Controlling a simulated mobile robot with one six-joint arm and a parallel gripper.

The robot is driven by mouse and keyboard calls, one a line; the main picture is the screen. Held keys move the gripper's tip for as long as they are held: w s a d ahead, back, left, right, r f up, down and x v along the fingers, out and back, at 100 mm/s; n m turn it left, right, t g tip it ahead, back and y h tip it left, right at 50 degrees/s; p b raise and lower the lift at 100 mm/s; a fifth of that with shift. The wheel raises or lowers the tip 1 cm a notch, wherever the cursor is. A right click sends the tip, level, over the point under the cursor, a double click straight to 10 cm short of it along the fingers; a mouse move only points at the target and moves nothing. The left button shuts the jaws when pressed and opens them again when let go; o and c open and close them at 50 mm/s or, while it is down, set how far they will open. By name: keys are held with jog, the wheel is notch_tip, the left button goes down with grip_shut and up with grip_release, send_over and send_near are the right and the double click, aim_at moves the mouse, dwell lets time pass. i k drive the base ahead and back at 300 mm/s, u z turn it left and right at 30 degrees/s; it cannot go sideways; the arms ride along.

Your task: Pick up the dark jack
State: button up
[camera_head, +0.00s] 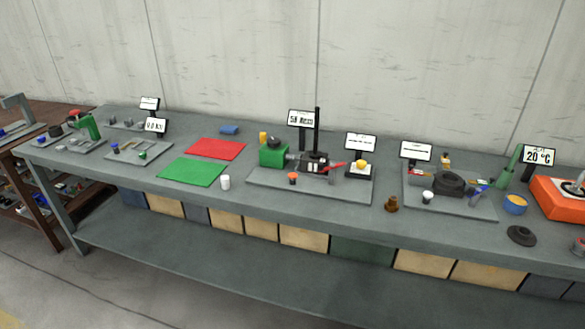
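I cannot tell for sure which thing is the dark jack. A black, wide-based round piece with a small raised top (521,235) stands on the bench near its front edge at the right. A small dark brown stepped piece (391,203) stands upright near the front edge, right of the middle. Both stand apart from other things. My gripper is not in view.
The long grey bench (330,221) carries a red mat (215,149), a green mat (192,172), a white cup-like piece (225,182), grey plates with tools, several signs, a blue bowl (515,204) and an orange box (560,199). A wall stands behind.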

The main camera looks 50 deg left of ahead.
aim_at(309, 160)
jog(key=z, duration=0.1)
jog(key=k, duration=0.85)
jog(key=u, duration=2.2)
jog(key=i, duration=0.65)
jog(key=u, duration=0.05)
